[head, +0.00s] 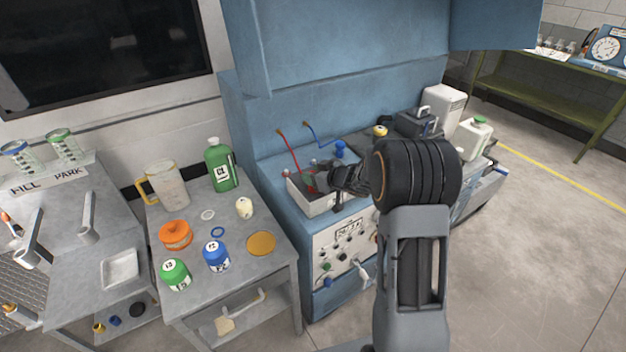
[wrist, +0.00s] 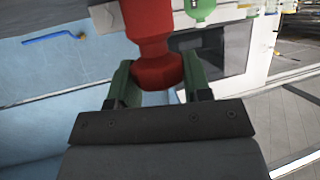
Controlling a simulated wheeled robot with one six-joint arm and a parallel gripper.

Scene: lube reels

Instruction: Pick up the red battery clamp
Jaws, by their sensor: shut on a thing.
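The red battery clamp (wrist: 152,50) fills the top middle of the wrist view, its narrow red end between the green-padded fingers of my gripper (wrist: 156,82). My gripper is shut on it. In the head view my gripper (head: 320,183) is over the white box (head: 318,209) on the blue cabinet. A little red (head: 311,191) shows beside the fingers there, but most of the clamp is hidden by my gripper and arm. I cannot tell whether the clamp still touches the box.
A grey table (head: 207,285) with several bottles and lids stands to the left. A dark case (head: 413,124) and white jugs (head: 473,136) are to the right. Floor on the right is open.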

